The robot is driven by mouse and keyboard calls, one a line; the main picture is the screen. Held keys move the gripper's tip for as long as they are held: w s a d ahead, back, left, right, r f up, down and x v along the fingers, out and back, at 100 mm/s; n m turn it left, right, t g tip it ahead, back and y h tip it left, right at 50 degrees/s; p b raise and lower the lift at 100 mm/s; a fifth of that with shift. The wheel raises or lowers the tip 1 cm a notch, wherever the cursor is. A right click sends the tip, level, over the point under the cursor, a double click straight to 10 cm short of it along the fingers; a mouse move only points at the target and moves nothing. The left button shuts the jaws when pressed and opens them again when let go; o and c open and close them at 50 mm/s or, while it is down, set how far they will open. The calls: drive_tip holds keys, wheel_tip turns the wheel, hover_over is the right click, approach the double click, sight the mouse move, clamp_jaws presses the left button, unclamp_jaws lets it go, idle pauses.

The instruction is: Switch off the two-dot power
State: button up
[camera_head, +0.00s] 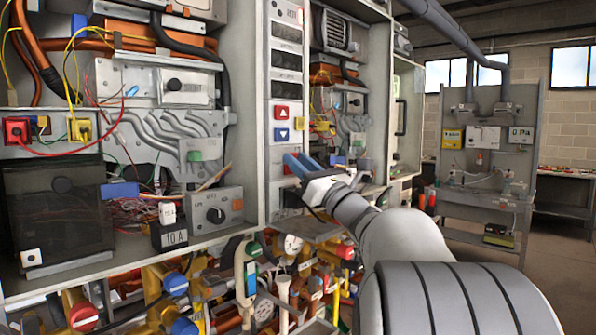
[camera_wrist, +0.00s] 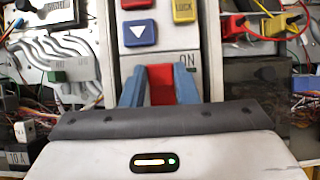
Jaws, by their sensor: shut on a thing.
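My gripper (camera_wrist: 160,86) has its blue fingers closed on the two sides of a red switch (camera_wrist: 161,76) at the lower part of the narrow central panel. In the head view my gripper (camera_head: 298,164) reaches this panel (camera_head: 258,180) from the right, and the fingers hide most of the switch. The switch's lower end is hidden by my gripper in the wrist view. I cannot make out any dot marks on it.
Above the switch are a blue down-arrow button (camera_wrist: 138,34), a red button (camera_wrist: 184,32) and a yellow LOCK button (camera_wrist: 184,10). Valves and pipes, with a gauge (camera_head: 293,244), crowd below. Open floor (camera_head: 480,270) lies at right.

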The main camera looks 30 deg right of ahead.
idle(0.3)
drive_tip(key=o, duration=1)
drive_tip(key=shift+s, duration=0.1)
drive_tip(key=b+v, duration=0.1)
drive_tip(key=v, duration=0.6)
drive_tip(key=shift+s+d+f, duration=0.15)
drive_tip(key=shift+s, duration=0.15)
drive_tip(key=shift+f, duration=0.1)
